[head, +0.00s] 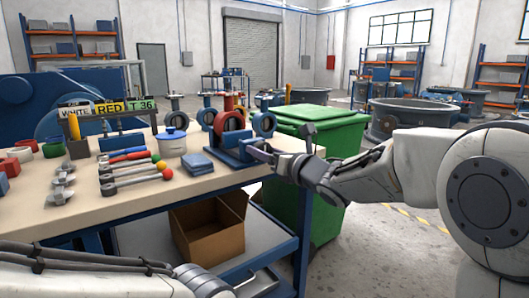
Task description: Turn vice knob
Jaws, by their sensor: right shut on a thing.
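A blue bench vice (228,153) stands near the right end of the workbench, with a red ring-shaped valve body (229,121) at it. My right gripper (262,153) reaches in from the right and is at the vice's right side, shut on what looks like the vice knob. The fingers hide most of the knob, so its angle cannot be told. My left arm comes in along the bottom left edge; its gripper (250,287) is partly cut off at the bottom of the view, and its opening cannot be made out.
The workbench (135,198) holds wrenches, several coloured-ball levers (135,177), a white-blue pot (175,133), blue pads (197,163) and a sign stand. An open cardboard box (207,228) sits on the lower shelf. A green bin (325,128) stands close behind my right gripper.

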